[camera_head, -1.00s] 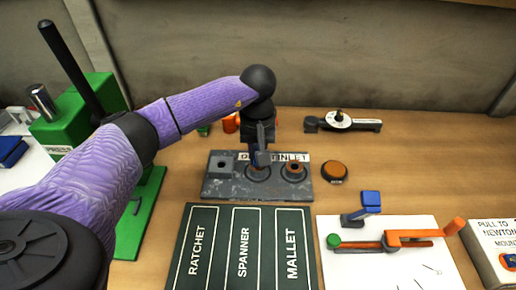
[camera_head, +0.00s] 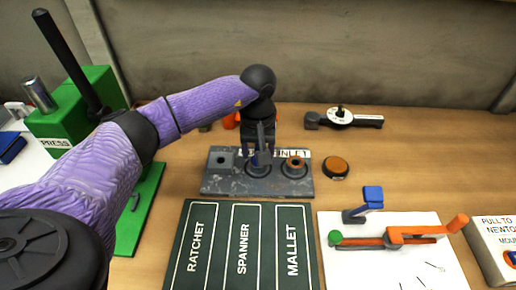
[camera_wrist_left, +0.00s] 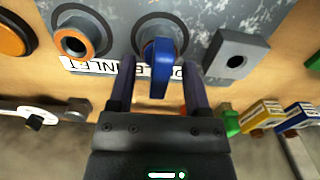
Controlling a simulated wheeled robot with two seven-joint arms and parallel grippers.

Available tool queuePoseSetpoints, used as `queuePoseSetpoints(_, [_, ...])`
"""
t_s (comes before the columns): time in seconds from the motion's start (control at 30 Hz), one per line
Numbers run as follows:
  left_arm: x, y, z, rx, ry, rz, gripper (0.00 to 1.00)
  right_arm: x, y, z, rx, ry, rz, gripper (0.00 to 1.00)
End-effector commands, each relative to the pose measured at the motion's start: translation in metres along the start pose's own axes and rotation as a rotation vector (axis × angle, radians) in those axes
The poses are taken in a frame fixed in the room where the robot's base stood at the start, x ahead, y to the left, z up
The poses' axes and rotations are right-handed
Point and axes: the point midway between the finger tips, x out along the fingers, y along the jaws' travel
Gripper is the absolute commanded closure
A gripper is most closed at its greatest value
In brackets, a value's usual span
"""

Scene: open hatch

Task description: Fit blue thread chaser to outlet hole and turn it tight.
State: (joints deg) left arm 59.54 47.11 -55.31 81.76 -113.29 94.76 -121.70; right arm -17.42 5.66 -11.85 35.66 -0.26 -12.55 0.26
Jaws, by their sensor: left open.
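The blue thread chaser (camera_wrist_left: 158,66) sits at the middle hole of the grey block (camera_head: 215,186), with its blue wing handle up. The block's label (camera_head: 292,154) reads INLET beside the orange-rimmed hole (camera_head: 294,163); the label at the middle hole is partly hidden, apparently OUTLET. My left gripper (camera_head: 262,152) is above the middle hole and hides most of the chaser in the head view. In the left wrist view, the open fingers of my left gripper (camera_wrist_left: 159,72) stand on either side of the blue handle, with gaps. My right gripper is not in view.
A green press (camera_head: 75,128) stands left. A dark board (camera_head: 216,250) marked RATCHET, SPANNER and MALLET lies in front. An orange-topped round piece (camera_head: 335,165) is right of the block. A torque-wrench-like tool (camera_head: 342,118) lies behind. A white panel (camera_head: 350,270) with an orange lever is front right.

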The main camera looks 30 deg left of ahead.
Motion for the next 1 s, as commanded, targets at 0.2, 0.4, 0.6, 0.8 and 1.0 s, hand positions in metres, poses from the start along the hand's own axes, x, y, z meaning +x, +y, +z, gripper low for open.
queuePoseSetpoints(0.2, [-0.053, 0.000, -0.001, 0.001, 0.005, 0.003, 0.37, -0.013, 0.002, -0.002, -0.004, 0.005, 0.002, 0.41])
queuePoseSetpoints(0.4, [-0.092, 0.000, -0.001, 0.000, 0.003, 0.002, 0.37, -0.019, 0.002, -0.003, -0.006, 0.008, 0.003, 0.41])
queuePoseSetpoints(0.6, [-0.100, 0.000, 0.000, 0.000, 0.000, 0.001, 0.37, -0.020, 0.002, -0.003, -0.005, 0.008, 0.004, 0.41])
queuePoseSetpoints(0.8, [-0.099, 0.000, 0.000, 0.000, 0.000, 0.001, 0.37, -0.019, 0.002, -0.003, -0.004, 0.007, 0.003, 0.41])
queuePoseSetpoints(1.0, [-0.099, 0.000, 0.000, 0.000, 0.000, 0.000, 0.37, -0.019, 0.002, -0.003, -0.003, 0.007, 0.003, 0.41])
